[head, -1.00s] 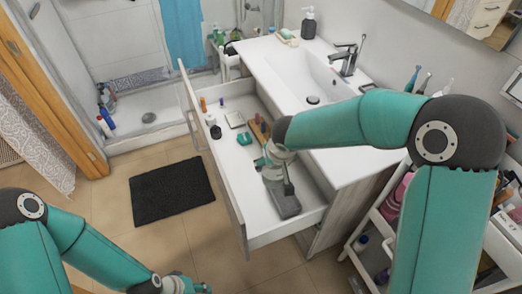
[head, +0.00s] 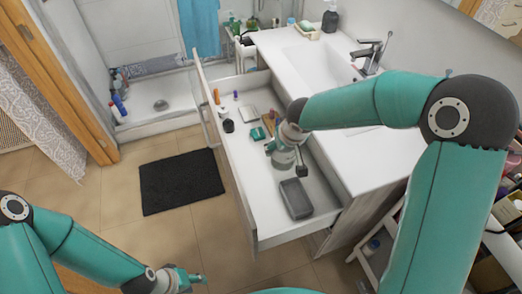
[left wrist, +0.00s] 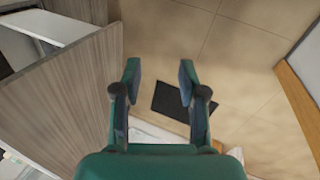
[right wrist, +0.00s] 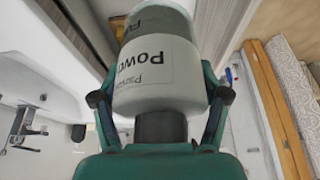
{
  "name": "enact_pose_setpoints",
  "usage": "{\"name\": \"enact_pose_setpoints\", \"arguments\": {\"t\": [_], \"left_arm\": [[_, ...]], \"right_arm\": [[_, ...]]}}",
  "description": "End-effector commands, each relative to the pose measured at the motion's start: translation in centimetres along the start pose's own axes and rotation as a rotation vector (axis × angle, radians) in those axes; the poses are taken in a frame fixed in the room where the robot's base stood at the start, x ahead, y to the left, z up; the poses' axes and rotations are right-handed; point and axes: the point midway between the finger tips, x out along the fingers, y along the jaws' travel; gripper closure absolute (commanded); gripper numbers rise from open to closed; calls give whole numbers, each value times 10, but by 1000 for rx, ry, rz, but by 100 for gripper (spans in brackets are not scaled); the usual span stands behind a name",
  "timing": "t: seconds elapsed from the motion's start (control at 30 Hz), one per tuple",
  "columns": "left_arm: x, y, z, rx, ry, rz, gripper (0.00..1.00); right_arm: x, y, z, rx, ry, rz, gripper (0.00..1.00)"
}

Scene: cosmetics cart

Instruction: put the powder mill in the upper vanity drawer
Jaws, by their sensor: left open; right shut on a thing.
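The powder mill (right wrist: 155,75) is a pale grey cylinder with "Powd" lettering, large between the fingers of my right gripper (right wrist: 158,108) in the right wrist view. In the head view the mill (head: 284,159) is partly hidden by my right gripper (head: 287,144). It is over or inside the open upper vanity drawer (head: 262,205); I cannot tell whether it touches the drawer floor. My left gripper (head: 190,279) is open and empty over the floor, low in the head view. Its spread fingers (left wrist: 160,80) also show in the left wrist view.
The drawer holds a grey box (head: 296,199) near its front end and several small items, including a dark jar (head: 229,126) and a white compact (head: 249,114). The white counter (head: 370,165) borders it on the right. A dark mat (head: 180,180) lies on the floor.

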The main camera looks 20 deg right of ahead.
Motion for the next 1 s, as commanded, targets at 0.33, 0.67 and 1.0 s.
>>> {"name": "enact_pose_setpoints", "arguments": {"t": [0.33,0.67,1.0], "left_arm": [[33,-12,0,-1,0,0,36],[136,-49,-1,-1,0,0,36],[245,-89,-2,-1,0,0,36]], "right_arm": [[24,2,-1,17,5,6,76],[87,5,-3,74,7,29,76],[141,0,4,128,7,50,76]]}}
